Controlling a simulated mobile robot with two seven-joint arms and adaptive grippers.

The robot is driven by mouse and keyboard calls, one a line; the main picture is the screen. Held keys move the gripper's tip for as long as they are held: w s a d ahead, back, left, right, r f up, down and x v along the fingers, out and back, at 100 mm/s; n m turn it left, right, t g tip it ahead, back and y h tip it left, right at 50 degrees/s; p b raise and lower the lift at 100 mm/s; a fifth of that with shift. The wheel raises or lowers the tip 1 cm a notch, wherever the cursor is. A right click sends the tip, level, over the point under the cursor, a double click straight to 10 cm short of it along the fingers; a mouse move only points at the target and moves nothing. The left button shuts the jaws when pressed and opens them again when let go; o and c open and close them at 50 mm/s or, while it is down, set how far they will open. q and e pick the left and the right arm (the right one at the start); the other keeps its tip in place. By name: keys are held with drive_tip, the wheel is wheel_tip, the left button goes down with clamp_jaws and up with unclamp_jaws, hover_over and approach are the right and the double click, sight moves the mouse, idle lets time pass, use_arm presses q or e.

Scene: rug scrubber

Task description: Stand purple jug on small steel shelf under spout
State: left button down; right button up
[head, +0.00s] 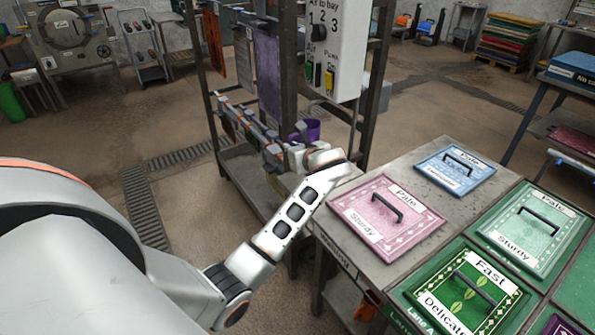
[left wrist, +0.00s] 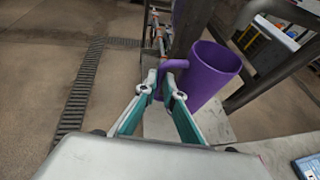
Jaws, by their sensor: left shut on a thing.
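The purple jug (left wrist: 208,78) is upright in the left wrist view, with its open top facing up. Its handle points toward my left gripper (left wrist: 161,90), whose fingers are shut on the handle. In the head view the jug (head: 309,127) shows only in part, behind my left gripper (head: 287,155) and a dark post. A grey steel shelf (head: 243,166) sits low in the rack; its surface (left wrist: 157,124) also shows beneath the jug. I cannot tell whether the jug touches it. I cannot make out the spout clearly. My right gripper is out of view.
A row of pipe fittings (head: 240,122) runs along the rack, close to my gripper. A white control box (head: 337,45) hangs above. A bench with a pink panel (head: 385,212) and other coloured panels stands at the right. The floor at left is clear.

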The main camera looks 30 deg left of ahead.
use_arm(q)
wheel_tip(320, 180, down, 7)
idle(0.4)
drive_tip(key=c, duration=2.2)
unclamp_jaws()
drive_tip(key=shift+o, duration=0.2)
drive_tip(key=v, duration=1.2)
drive_tip(key=shift+s+f, duration=0.1)
